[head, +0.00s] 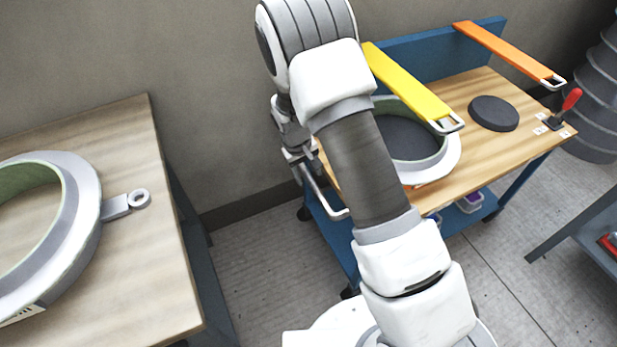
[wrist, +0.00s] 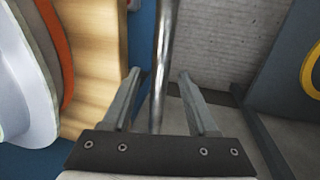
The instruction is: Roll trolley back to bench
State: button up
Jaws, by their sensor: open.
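The trolley (head: 480,160) has a wooden top, a blue frame and castors, and stands right of centre in the head view. Its metal push handle (head: 327,197) sticks out on the left side. The bench (head: 150,270) with a wooden top is at the left, apart from the trolley across a strip of floor. My gripper (head: 300,157) is at the handle, partly hidden by my arm. In the wrist view my gripper (wrist: 160,75) is open, with the handle bar (wrist: 163,50) running between its fingers. Whether either finger touches it, I cannot tell.
The trolley carries a round mould (head: 448,160), a dark disc (head: 493,113), a yellow bar (head: 400,80), an orange bar (head: 505,52) and a red-handled clamp (head: 571,99). A ring mould (head: 85,215) lies on the bench. Bare floor (head: 250,250) lies between them.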

jog(key=shift+d+f, duration=0.1)
jog(key=shift+f, duration=0.4)
grip_shut()
dwell(1.2)
